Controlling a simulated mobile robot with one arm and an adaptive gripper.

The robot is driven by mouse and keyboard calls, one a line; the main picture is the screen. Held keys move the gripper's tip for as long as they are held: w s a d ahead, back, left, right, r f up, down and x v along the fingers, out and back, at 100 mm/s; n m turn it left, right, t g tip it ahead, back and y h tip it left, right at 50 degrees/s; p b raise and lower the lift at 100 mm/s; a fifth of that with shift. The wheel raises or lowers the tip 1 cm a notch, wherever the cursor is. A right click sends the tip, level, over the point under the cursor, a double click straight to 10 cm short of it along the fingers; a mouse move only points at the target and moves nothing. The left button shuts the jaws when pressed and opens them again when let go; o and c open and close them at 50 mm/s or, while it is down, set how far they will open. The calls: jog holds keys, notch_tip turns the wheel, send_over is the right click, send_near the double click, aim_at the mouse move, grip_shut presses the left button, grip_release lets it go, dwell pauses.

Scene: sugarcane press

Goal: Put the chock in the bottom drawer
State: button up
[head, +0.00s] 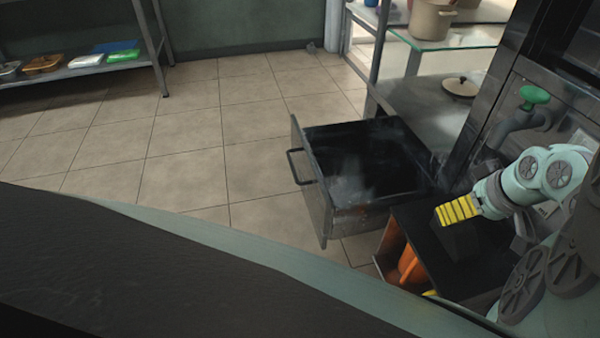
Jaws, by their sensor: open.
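A metal drawer (328,212) with a dark handle is pulled out in the middle. Its dark inside shows no object, only a greyish haze. I cannot tell whether other drawers are above or below it. My gripper (450,212), with yellow ribbed fingers, is at the right, above a dark stand and to the right of the drawer. A dark block (464,241) shows just under the fingers and may be the chock. It blends into the black surface, so its outline and any contact with the fingers are unclear. My gripper is open.
The black stand (425,238) has orange items (409,264) below its top. A green-knobbed pipe (534,96) rises behind my arm. A shelf with a pot (431,22) stands behind the drawer. Tiled floor (180,140) is clear to the left.

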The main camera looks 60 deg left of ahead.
jog(key=b+x, duration=0.2)
jog(key=x, duration=0.1)
jog(key=b+x, duration=0.1)
jog(key=x, duration=0.1)
jog(key=shift+s+d+f+b, duration=0.15)
jog(key=shift+d+f+b, duration=0.15)
jog(key=shift+f, duration=0.1)
jog(key=shift+a+f, duration=0.2)
jog(key=shift+f, duration=0.1)
jog(key=shift+c, duration=0.4)
jog(key=shift+d, duration=0.1)
jog(key=c, duration=1.3)
jog(key=shift+r, duration=0.1)
